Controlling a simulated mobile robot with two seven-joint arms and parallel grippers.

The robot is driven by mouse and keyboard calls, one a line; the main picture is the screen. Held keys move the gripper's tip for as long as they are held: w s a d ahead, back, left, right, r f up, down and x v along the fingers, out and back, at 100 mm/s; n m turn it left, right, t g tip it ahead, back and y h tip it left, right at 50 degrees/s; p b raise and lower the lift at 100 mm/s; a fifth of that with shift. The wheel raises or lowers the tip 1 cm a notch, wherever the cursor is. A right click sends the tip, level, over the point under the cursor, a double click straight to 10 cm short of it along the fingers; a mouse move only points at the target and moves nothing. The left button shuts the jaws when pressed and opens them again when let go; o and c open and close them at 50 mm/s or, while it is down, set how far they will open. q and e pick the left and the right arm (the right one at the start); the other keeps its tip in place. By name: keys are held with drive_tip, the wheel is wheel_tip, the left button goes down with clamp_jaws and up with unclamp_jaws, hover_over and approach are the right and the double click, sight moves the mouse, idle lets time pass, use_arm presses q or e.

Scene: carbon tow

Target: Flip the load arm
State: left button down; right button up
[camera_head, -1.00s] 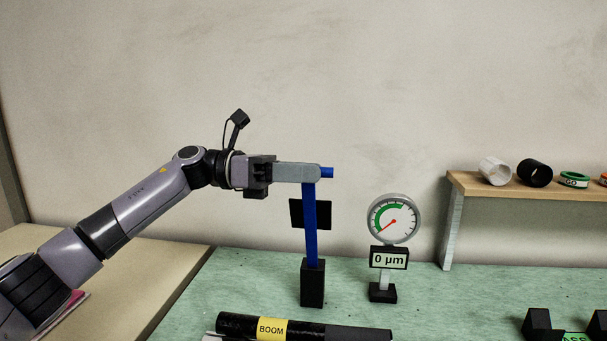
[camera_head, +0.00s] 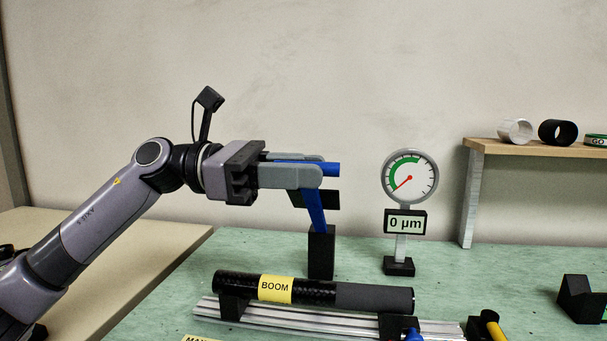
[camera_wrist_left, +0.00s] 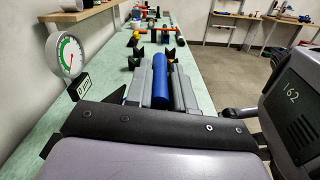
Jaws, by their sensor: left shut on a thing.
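The load arm (camera_head: 315,211) is a blue lever rising from a black base block (camera_head: 321,252), with a blue handle bar across its top. A dark plate sits behind the lever. My left gripper (camera_head: 312,172) is shut on the blue handle, with its fingers on either side of it. In the left wrist view the blue handle (camera_wrist_left: 161,80) lies between the two grey fingers. The lever leans slightly toward the left at its top. My right gripper is in neither view.
A dial gauge (camera_head: 410,178) with a "0 µm" display (camera_head: 405,222) stands right of the lever. A black tube labelled BOOM (camera_head: 370,297) rests on black supports over a metal rail (camera_head: 260,320) in front. A wooden shelf (camera_head: 540,147) holding rings stands at the right.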

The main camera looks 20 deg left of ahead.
use_arm(q)
drive_tip(key=shift+s+d+f+b, duration=0.15)
drive_tip(key=shift+s+f+b, duration=0.4)
drive_tip(key=shift+s+f, duration=0.3)
drive_tip(key=c, duration=1)
unclamp_jaws()
drive_tip(key=v, duration=0.7)
drive_tip(key=shift+b, duration=0.35)
